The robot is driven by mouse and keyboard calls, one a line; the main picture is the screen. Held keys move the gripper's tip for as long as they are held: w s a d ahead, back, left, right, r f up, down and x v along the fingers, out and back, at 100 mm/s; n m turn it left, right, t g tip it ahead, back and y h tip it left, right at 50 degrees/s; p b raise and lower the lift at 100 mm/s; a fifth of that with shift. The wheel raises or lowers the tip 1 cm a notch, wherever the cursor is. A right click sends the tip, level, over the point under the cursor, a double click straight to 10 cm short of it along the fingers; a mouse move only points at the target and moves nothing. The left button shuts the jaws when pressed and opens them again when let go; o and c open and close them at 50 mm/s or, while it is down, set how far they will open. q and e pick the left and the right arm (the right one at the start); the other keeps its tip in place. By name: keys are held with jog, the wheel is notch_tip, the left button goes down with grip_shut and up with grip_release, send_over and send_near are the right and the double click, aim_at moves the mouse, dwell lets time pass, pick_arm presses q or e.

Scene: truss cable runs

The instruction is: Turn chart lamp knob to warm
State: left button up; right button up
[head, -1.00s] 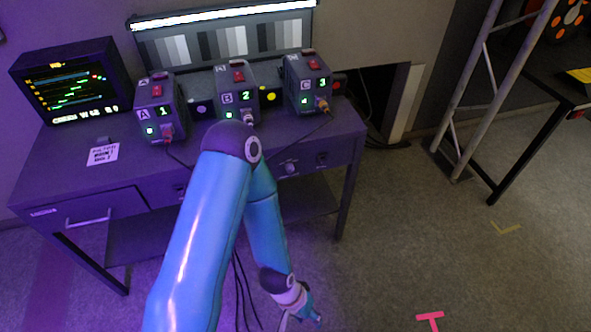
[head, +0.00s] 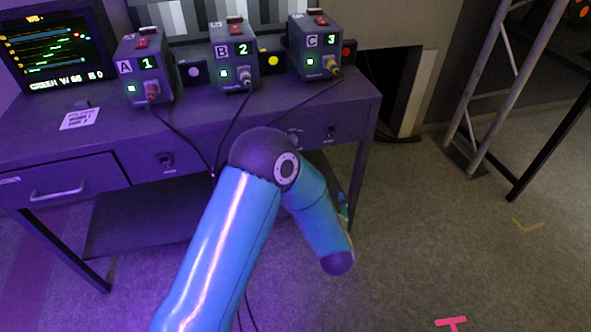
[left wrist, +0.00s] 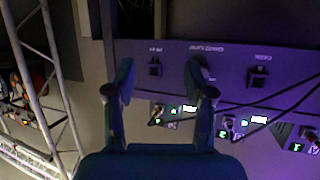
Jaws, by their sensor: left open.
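The chart lamp knob (head: 293,138) appears to be the small control in the middle of the desk's front panel. In the head view my arm's elbow partly covers it, and its setting is unreadable. In the left wrist view, which is upside down, my right-hand finger covers the spot below the middle label. My left gripper (left wrist: 163,75) is open and empty, its two fingers pointing at the panel. In the head view only a sliver of the left gripper (head: 343,207) shows behind the forearm. My right gripper is out of view.
Switches sit on the panel's right (head: 330,131) and left (head: 165,160). Boxes A (head: 145,65), B (head: 233,55) and C (head: 315,47) stand on the desk (head: 200,115), with cables hanging over its front.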

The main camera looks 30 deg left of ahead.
pick_arm(q)
jog(key=w+a+r+n+y+b, duration=0.1)
jog(key=w+a+r+y+b, duration=0.1)
jog(key=a, duration=0.6)
jog(key=w+a+r+n+g+y+b, duration=0.1)
jog(key=w+a+r+n+y+b, duration=0.1)
jog(key=w+a+y+b, duration=0.2)
jog(key=w+a+y, duration=0.1)
jog(key=w+a, duration=0.2)
jog(key=a, duration=0.1)
jog(key=shift+w+a, duration=0.15)
jog(key=shift+a, duration=0.15)
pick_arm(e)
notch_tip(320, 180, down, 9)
